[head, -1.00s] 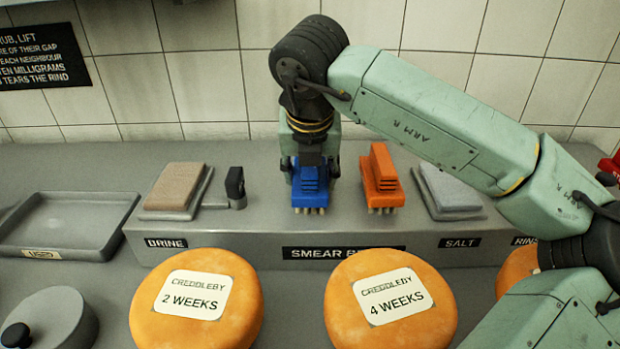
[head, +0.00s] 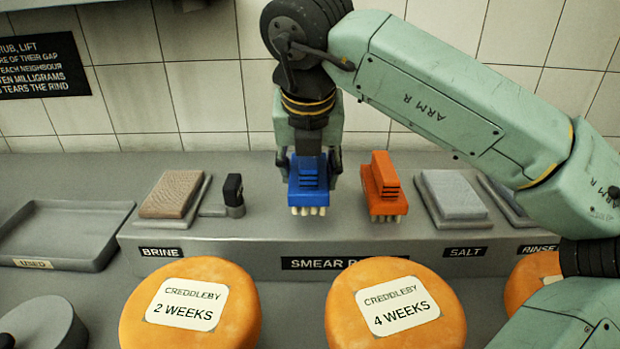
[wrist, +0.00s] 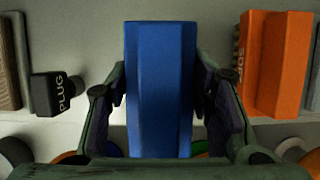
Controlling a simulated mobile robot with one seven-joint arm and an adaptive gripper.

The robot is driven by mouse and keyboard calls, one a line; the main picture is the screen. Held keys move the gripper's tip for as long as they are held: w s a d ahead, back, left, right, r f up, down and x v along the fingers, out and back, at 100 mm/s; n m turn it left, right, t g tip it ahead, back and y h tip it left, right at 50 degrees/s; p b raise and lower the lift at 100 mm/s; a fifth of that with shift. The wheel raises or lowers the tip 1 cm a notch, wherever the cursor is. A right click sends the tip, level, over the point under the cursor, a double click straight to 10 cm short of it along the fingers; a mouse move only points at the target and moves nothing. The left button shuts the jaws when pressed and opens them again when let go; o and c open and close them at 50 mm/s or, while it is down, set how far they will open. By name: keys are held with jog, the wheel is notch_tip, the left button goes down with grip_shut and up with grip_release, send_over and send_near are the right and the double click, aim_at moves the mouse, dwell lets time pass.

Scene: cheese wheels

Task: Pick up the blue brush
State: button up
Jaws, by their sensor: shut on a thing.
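The blue brush (head: 308,184) hangs upright with its pale bristles pointing down, above the grey raised shelf and behind the SMEAR label. My gripper (head: 309,172) is shut on it, with one finger on each side. In the wrist view the blue brush (wrist: 160,85) fills the middle between my gripper's two dark finger pads (wrist: 163,110). How high the bristles stand above the shelf is hard to tell.
An orange brush (head: 382,185) stands close on the right. A black plug (head: 233,190) and a brown pad (head: 172,193) are on the left, a grey pad (head: 452,194) further right. Two orange cheese wheels (head: 240,325) (head: 345,320) sit in front. A grey tray (head: 100,262) lies far left.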

jog(key=s+a+r+b, duration=0.1)
jog(key=s+b, duration=0.2)
jog(key=s, duration=1)
jog(key=shift+s+r, duration=0.15)
jog(key=shift+s, duration=0.1)
jog(key=o, duration=0.8)
jog(key=c, duration=0.5)
